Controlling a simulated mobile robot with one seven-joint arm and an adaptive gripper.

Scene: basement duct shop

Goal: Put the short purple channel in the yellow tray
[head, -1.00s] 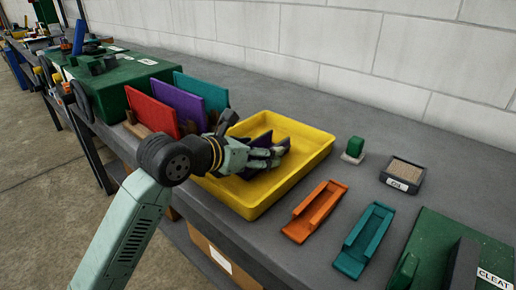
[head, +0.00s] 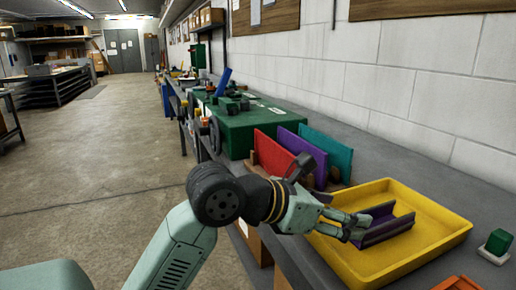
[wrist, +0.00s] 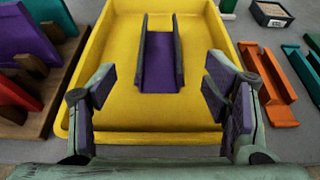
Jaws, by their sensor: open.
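The short purple channel (head: 384,226) lies inside the yellow tray (head: 445,222), its open side up. In the wrist view the channel (wrist: 160,62) rests on the tray floor toward the far side, apart from the tray walls. My gripper (head: 358,226) is open over the near part of the tray. In the wrist view its two fingers (wrist: 163,98) are spread wide, with nothing between the tips, and the channel lies just beyond them.
Red (head: 276,155), purple (head: 302,150) and teal (head: 328,152) panels stand in a rack left of the tray. An orange channel (wrist: 266,88) lies to its right. A small green block (head: 497,242) stands by the tray's right corner.

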